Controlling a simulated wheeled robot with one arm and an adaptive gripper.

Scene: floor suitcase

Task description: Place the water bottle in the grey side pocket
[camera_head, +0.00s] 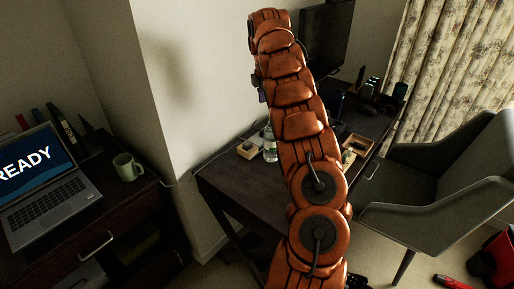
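A clear water bottle (270,149) stands on the dark desk (232,180), just left of my orange arm, which hides part of it. My arm rises through the middle of the view and bends at the top. My gripper cannot be made out; the arm's links hide whatever lies behind them. No grey side pocket can be made out in this view.
A small box (247,150) sits left of the bottle. Right of my arm are a tray (356,145), a monitor (328,35) and a grey chair (440,190). A laptop (40,180) and mug (128,167) stand on the left cabinet. Red items (500,255) lie lower right.

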